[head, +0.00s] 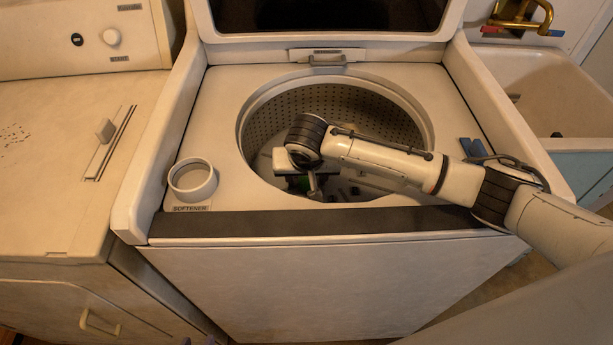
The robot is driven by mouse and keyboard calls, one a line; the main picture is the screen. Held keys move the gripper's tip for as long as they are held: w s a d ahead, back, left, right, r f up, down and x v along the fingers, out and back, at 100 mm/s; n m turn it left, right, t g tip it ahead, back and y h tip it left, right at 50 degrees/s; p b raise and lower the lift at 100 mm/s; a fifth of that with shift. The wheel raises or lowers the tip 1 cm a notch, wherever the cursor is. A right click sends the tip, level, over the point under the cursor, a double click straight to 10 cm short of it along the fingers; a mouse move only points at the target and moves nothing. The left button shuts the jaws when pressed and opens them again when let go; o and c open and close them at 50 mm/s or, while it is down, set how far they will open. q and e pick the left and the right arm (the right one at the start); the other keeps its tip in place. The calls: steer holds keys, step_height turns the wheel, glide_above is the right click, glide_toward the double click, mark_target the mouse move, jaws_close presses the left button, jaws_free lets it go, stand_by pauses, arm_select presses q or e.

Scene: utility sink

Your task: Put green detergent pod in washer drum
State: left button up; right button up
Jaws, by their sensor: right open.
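The washer drum (270,122) is open in the top of the white washer, with a perforated metal wall. My right arm reaches in from the right, and my right gripper (299,186) points down inside the drum opening, open. The drum's floor is partly hidden by my arm. My left gripper is not in view.
The raised lid (330,15) stands at the back. A round softener cup (193,180) sits at the washer's front left. Blue items (473,147) lie on the right deck beside my arm. A sink (545,90) is at right, another appliance (60,160) at left.

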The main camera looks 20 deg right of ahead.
steer(key=d+v, duration=0.1)
steer(key=v, duration=0.6)
steer(key=shift+a+r+p, duration=0.4)
steer(key=shift+a, duration=0.1)
steer(key=shift+c, duration=0.3)
stand_by(0.3)
